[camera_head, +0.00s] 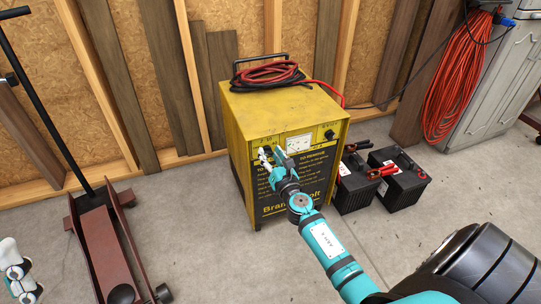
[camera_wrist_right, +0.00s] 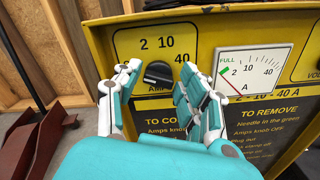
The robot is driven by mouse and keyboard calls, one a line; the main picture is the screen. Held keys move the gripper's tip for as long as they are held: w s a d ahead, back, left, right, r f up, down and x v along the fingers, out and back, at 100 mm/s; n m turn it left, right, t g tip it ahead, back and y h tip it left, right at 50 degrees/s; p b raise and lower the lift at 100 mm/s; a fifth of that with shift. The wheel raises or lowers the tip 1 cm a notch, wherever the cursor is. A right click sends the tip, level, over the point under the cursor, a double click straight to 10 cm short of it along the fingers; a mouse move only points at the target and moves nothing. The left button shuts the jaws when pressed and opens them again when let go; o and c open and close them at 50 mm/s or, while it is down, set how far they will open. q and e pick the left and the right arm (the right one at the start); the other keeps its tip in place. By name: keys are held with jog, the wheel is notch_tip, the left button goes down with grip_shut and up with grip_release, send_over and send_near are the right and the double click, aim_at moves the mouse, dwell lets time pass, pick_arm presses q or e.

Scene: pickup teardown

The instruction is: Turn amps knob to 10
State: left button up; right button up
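The black amps knob (camera_wrist_right: 158,74) sits on the yellow front panel of the battery charger (camera_head: 285,115), below the numbers 2, 10 and 40. My right gripper (camera_wrist_right: 160,71) is open, with one finger on each side of the knob in the right wrist view. Whether the fingers touch it cannot be told. The knob's exact pointing is too small to read. In the head view my right gripper (camera_head: 274,160) is at the panel's left part and hides the knob. My left gripper (camera_head: 17,268) shows partly at the lower left edge, far from the charger.
A meter (camera_wrist_right: 254,70) with a red needle is right of the knob. A second black knob (camera_head: 329,134) is at the panel's right. Batteries (camera_head: 398,185) stand right of the charger. A red floor jack (camera_head: 103,250) is at left. Cables (camera_head: 268,74) lie on top.

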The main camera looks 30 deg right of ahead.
jog(key=c, duration=0.7)
